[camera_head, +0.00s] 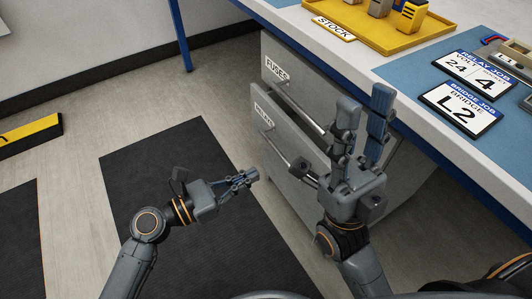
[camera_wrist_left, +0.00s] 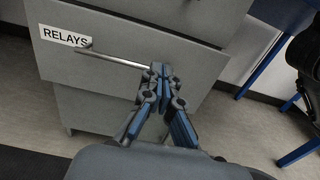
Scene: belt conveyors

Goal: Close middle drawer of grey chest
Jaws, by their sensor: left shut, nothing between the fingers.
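The grey chest stands under the workbench. Its upper drawer (camera_head: 300,90) is labelled FUSES. Below it is the middle drawer (camera_head: 283,152), labelled RELAYS, with a bar handle; it also shows in the left wrist view (camera_wrist_left: 115,72), where its front appears to stand out over the lower front (camera_wrist_left: 100,112). My left gripper (camera_head: 252,174) is shut and empty, in front of the RELAYS drawer. In the left wrist view its fingertips (camera_wrist_left: 160,68) overlap the handle's right end; contact cannot be told. My right gripper (camera_head: 366,98) is open, fingers upward, hiding part of the chest.
The workbench (camera_head: 310,42) overhangs the chest and carries a yellow STOCK tray (camera_head: 440,30) and job cards (camera_head: 460,107). Dark mats (camera_head: 180,160) lie on the floor at the left. A yellow-black block (camera_head: 30,136) stands at the far left.

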